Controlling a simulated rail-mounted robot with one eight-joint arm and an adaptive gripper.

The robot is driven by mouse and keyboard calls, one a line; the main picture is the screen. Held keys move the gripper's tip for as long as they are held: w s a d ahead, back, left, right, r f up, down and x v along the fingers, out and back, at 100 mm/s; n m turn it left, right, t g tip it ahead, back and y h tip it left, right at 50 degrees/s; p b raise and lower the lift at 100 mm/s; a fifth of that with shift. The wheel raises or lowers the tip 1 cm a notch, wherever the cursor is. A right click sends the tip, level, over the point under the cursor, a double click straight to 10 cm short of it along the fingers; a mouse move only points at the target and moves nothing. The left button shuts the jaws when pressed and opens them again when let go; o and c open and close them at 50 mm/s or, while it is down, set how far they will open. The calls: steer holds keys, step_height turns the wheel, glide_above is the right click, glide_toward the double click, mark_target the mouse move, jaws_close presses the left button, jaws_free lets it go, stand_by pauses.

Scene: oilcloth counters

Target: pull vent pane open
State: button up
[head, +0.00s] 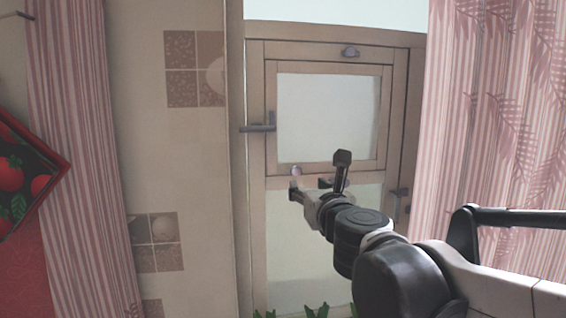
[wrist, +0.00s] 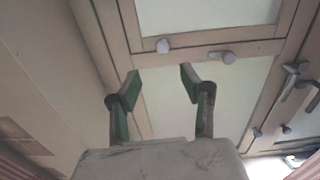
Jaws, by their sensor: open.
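The vent pane (head: 325,115) is the small upper pane in a beige wooden window frame. It looks flush with the frame in the head view. A turn latch (wrist: 228,57) is right of the knob in the wrist view. My gripper (head: 318,174) is open in front of the pane's lower rail.
A further handle (head: 400,192) is at the right. Pink striped curtains (head: 490,110) hang at both sides. Green leaf tips (head: 318,311) show at the bottom.

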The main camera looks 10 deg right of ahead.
mark_target(297, 171)
steer(key=shift+m, duration=0.3)
steer(key=shift+w+d+p, duration=0.2)
steer(key=shift+w+p, duration=0.35)
steer(key=shift+w, duration=2.95)
steer(key=shift+w+d+p, duration=0.2)
steer(key=shift+w+p, duration=0.35)
steer(key=shift+w, duration=2.9)
jaws_close()
